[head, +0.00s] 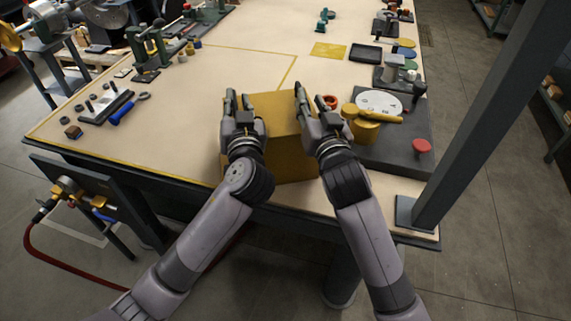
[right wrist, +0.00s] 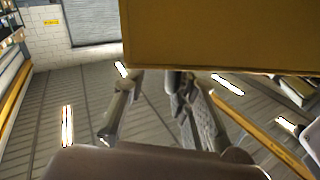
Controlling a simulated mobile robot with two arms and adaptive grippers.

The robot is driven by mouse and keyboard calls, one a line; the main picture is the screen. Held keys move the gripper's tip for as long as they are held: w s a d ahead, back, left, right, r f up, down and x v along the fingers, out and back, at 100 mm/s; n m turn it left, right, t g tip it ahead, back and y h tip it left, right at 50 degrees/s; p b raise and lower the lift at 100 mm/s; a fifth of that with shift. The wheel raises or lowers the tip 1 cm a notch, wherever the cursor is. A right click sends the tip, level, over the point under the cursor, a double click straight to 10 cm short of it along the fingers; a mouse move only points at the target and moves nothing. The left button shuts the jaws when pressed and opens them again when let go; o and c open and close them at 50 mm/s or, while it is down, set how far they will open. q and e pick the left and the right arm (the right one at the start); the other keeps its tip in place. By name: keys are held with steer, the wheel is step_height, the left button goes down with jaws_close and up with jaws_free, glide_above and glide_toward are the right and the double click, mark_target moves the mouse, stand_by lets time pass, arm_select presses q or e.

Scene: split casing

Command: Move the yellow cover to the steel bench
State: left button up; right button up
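The yellow cover (head: 275,150), a large box-like shape, is at the front edge of the table, between my two grippers. It also fills the upper right of the right wrist view (right wrist: 225,35). My left gripper (head: 238,102) is at its left side and my right gripper (head: 308,103) at its right side, both near its top. The cover hides part of the fingers, so how far they are open is unclear. Whether the cover rests on the table or hangs just above it is unclear. I cannot make out a steel bench for certain.
The wooden-topped table (head: 200,85) has free room behind and left of the cover. A dark mat (head: 400,150) with a white disc (head: 379,102) and yellow parts (head: 362,128) lies close on the right. A dark post (head: 480,110) stands at the right front corner. Tools (head: 107,108) lie at left.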

arm_select(q)
steer(key=shift+a+r, duration=0.1)
steer(key=shift+r, duration=0.05)
arm_select(e)
steer(key=shift+o, duration=0.3)
steer(key=shift+r, duration=0.15)
arm_select(q)
steer(key=o, duration=0.8)
arm_select(e)
steer(key=shift+r, duration=0.1)
arm_select(q)
steer(key=v, duration=1.2)
arm_select(e)
steer(key=shift+a, duration=0.1)
steer(key=shift+o, duration=0.3)
steer(key=shift+s, duration=0.1)
steer(key=o, duration=0.7)
steer(key=shift+f, duration=0.2)
